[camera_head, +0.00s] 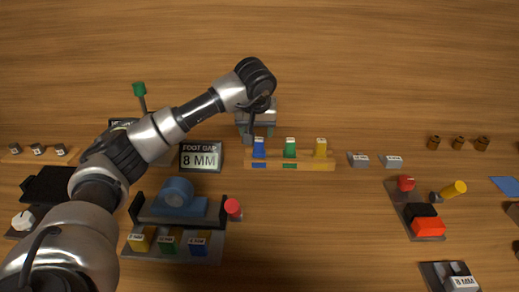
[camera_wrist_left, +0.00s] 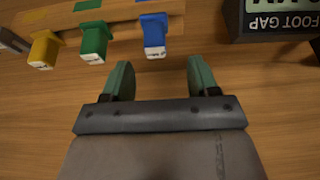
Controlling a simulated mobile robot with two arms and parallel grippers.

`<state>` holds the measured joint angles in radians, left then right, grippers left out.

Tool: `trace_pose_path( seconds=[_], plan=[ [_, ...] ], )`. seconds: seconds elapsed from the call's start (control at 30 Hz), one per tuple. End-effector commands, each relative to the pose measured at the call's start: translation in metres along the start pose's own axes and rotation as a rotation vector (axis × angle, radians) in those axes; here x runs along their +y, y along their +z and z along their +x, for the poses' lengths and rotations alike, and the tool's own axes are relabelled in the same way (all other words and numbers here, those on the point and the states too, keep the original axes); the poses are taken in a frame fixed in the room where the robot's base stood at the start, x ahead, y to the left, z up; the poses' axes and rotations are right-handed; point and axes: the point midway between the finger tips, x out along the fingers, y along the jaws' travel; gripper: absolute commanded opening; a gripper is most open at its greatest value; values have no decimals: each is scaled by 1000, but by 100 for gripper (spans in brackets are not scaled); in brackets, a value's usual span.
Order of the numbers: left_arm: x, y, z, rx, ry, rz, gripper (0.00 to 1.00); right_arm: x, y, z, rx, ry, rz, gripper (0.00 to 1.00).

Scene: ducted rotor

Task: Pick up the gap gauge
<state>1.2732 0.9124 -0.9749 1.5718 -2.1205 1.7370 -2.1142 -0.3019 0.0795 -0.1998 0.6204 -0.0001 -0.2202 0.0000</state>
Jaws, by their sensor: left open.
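A wooden rack (camera_head: 305,166) on the table holds a blue (camera_head: 259,148), a green (camera_head: 290,148) and a yellow (camera_head: 320,148) upright tab with white labels too small to read. They look like gauges; I cannot tell which is the gap gauge. My left gripper (camera_head: 260,134) is just behind the blue tab. In the left wrist view the open, empty jaws (camera_wrist_left: 160,70) point towards the blue tab (camera_wrist_left: 154,35), which stands just beyond the fingertips. The green tab (camera_wrist_left: 95,42) and yellow tab (camera_wrist_left: 43,50) are left of it. My right gripper is not in view.
A "FOOT GAP 8 MM" sign (camera_head: 201,157) stands left of the rack. A blue fixture (camera_head: 178,205) with coloured labelled blocks (camera_head: 170,241) is at lower left. Grey blocks (camera_head: 358,159) lie right of the rack. A tray with red parts (camera_head: 428,227) is further right. The back is clear.

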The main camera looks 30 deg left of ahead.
Motion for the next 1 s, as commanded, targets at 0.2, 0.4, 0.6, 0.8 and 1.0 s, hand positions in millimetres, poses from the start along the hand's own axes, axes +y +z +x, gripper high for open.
trace_pose_path(
  seconds=[0.2, 0.4, 0.6, 0.8, 1.0],
  plan=[
    [3, -1, 18, -2, 1, 0, 60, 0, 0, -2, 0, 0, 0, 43],
    [6, -3, 48, -3, 2, 0, 60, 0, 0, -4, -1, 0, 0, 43],
    [6, -4, 60, 1, 3, 0, 60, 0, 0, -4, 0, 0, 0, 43],
    [6, -4, 60, 1, 4, 0, 55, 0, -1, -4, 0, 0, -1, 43],
    [6, -4, 59, 1, 4, 0, 24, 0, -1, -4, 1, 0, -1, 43]
  ],
)
